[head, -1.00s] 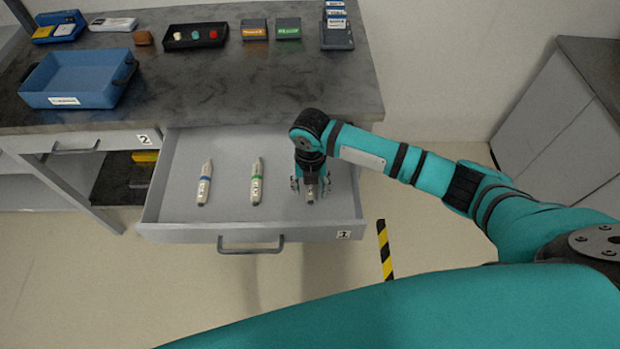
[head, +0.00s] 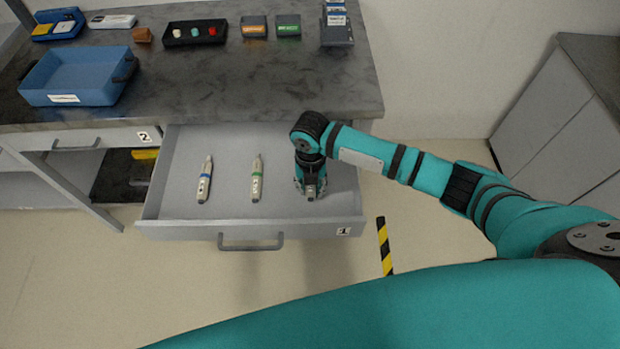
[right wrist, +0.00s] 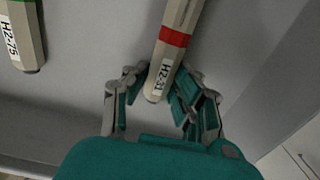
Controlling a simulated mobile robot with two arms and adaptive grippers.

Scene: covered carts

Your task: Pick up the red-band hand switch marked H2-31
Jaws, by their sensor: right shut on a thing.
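The red-band hand switch marked H2-31 (right wrist: 171,50) shows in the right wrist view, pale with a red band and a black-on-white label. My right gripper (right wrist: 160,88) is shut on it near its labelled end; in the head view the gripper (head: 311,192) is down in the open drawer (head: 225,213) at its right part and hides most of the switch. A green-band switch (head: 257,180) lies left of it; in the right wrist view this one (right wrist: 22,40) reads H2-75. A blue-band switch (head: 205,181) lies farther left. My left gripper is not in view.
The drawer, marked 1, is pulled out under a dark worktop (head: 240,90). On top are a blue bin (head: 66,98), a black tray with small coloured pieces (head: 172,42) and several small boxes. A grey cabinet (head: 560,110) stands at right.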

